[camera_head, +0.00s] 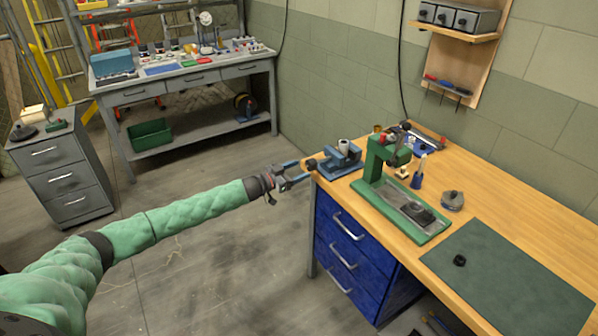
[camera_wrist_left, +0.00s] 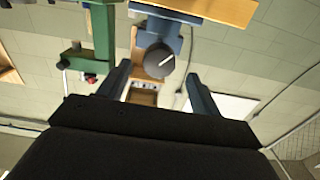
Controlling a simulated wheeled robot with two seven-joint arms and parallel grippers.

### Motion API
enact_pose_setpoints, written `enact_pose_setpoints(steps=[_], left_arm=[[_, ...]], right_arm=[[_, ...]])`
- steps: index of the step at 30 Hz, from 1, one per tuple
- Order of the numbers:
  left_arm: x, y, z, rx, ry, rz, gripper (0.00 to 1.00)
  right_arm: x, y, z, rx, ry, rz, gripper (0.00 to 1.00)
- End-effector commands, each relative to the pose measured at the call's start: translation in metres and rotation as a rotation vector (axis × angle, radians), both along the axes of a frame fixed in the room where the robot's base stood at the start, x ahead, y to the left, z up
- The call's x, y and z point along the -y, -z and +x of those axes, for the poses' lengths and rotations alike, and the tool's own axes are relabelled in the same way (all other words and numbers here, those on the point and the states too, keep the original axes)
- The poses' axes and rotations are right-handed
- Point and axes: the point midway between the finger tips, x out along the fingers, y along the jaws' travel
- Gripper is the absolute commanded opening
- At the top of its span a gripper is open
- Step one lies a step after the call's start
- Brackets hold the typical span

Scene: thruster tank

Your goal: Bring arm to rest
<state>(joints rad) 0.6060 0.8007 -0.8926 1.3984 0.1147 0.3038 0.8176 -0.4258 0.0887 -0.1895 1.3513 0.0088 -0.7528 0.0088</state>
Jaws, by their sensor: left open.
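My left arm, in a green sleeve, reaches in from the left in the head view. My left gripper (camera_head: 291,176) is at its end, by the left edge of the wooden workbench (camera_head: 500,226), close to the blue vise (camera_head: 341,158). The gripper is open with nothing between its fingers. In the left wrist view the two fingers (camera_wrist_left: 158,82) stand apart, and the vise with its dark round knob (camera_wrist_left: 158,60) shows beyond them. I cannot tell whether a finger touches the vise. My right gripper is not in view.
A green press (camera_head: 385,165) stands on the workbench behind a dark green mat (camera_head: 510,275) with a small black ring (camera_head: 459,260). Blue drawers (camera_head: 345,250) are under the bench. A grey cabinet (camera_head: 62,175) and a grey table (camera_head: 190,80) stand farther back. The floor between is clear.

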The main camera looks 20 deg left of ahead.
Motion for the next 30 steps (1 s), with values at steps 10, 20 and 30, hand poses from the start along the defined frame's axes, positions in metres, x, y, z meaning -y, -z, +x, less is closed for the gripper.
enact_pose_setpoints(steps=[10,20,30], left_arm=[[0.0,0.0,0.0,0.009,0.0,0.011,0.64],[-0.028,0.029,0.016,0.037,-0.146,0.333,0.64],[-0.083,0.023,0.048,-0.004,-0.367,0.682,0.64]], right_arm=[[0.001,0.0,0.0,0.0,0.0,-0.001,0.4],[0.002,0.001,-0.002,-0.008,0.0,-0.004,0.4],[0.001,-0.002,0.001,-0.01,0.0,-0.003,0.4]])
